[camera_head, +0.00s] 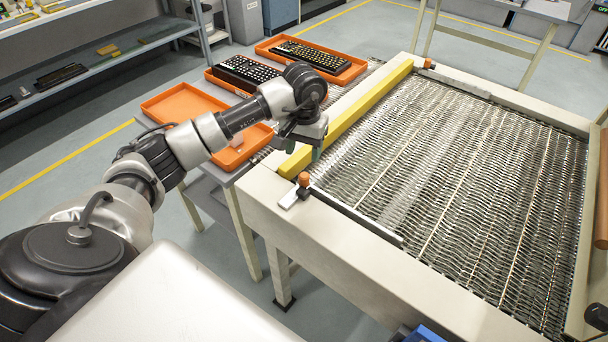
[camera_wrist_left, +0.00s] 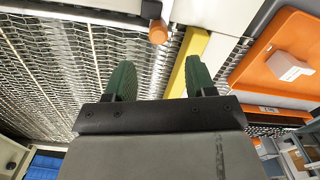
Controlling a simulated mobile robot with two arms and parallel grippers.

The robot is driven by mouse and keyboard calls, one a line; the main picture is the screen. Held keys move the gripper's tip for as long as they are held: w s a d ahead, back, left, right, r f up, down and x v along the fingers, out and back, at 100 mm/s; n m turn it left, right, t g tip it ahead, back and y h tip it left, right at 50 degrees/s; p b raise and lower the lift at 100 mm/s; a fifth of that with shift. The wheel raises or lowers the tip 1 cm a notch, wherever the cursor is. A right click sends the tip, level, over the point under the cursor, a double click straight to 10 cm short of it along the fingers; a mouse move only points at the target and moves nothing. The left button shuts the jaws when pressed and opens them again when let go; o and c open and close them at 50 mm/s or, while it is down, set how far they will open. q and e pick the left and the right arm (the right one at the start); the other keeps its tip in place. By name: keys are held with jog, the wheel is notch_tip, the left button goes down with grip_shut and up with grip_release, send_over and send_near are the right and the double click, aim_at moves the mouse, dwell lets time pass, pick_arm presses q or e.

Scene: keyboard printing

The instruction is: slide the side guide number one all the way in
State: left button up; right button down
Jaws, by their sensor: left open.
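A side guide with an orange knob (camera_head: 304,180) sits at the near left corner of the metal mesh belt. Its metal rail (camera_head: 358,217) runs along the belt's near edge. I cannot read a number on it. In the left wrist view the orange knob (camera_wrist_left: 158,33) is beyond the fingertips, between their lines. My left gripper (camera_head: 301,150) points down near the yellow bar (camera_head: 350,115), just behind the knob in the head view. Its green fingers (camera_wrist_left: 160,78) are open and empty, apart from the knob. My right gripper is not in view.
The yellow bar lies along the belt's left side. A similar orange knob (camera_head: 427,63) is at the far left corner. Left of the belt, orange trays (camera_head: 190,103) stand on a table, some holding keyboards (camera_head: 312,55). The mesh belt (camera_head: 470,160) is bare.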

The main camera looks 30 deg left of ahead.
aim_at(304, 175)
pick_arm(q)
notch_tip(304, 175, down, 9)
jog(key=shift+d+f+p, duration=0.1)
jog(key=shift+f+p, duration=0.05)
jog(key=shift+p, duration=0.4)
jog(key=shift+c, duration=0.3)
grip_shut()
